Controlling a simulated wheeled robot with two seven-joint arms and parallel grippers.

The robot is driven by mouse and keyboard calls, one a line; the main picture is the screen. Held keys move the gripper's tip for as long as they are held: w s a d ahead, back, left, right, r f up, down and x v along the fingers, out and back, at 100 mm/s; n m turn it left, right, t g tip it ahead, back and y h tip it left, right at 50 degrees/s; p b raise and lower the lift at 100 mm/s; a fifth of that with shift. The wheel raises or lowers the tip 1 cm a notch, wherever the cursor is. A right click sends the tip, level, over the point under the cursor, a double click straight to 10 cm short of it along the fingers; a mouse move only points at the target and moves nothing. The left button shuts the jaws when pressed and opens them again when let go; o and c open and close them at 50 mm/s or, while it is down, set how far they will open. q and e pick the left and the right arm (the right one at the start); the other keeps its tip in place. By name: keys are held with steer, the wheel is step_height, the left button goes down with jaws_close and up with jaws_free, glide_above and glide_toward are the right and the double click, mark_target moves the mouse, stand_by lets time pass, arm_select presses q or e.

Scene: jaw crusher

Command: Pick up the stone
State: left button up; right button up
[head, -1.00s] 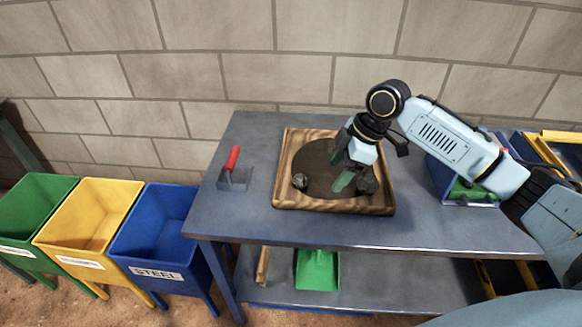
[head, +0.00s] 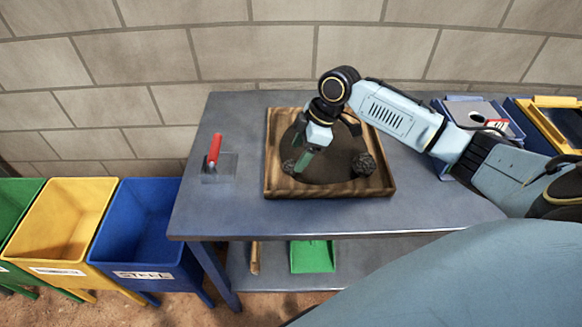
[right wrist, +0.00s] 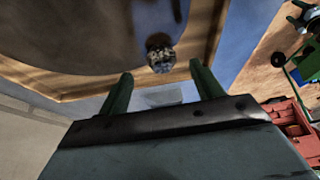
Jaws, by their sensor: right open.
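A wooden tray (head: 277,194) with a dark round bed of material (head: 325,176) sits on the grey table. A small grey stone (head: 288,166) lies at the bed's left side, partly hidden by my gripper. A larger dark stone (head: 363,164) lies at its right. My right gripper (head: 301,163) is over the tray, its green fingers pointing down beside the small stone. In the right wrist view, the open, empty fingers (right wrist: 161,69) stand apart, with a stone (right wrist: 160,54) showing between and beyond their tips. My left gripper is not in view.
Blue (head: 140,230) and yellow (head: 62,228) bins stand left of the table. A green dustpan (head: 313,257) is on the lower shelf. A blue box (head: 480,118) stands at the right.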

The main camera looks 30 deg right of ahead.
mark_target(294, 162)
steer(key=x, duration=0.4)
steer(key=shift+s+b, duration=0.1)
steer(key=shift+b, duration=0.3)
steer(key=shift+a+f, duration=0.1)
steer(key=shift+f, duration=0.15)
steer(key=shift+c, duration=1)
steer(key=c, duration=0.7)
steer(key=shift+c, duration=1.2)
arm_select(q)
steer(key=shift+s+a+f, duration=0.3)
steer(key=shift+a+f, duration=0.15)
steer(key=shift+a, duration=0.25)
arm_select(e)
steer(key=shift+r, duration=0.1)
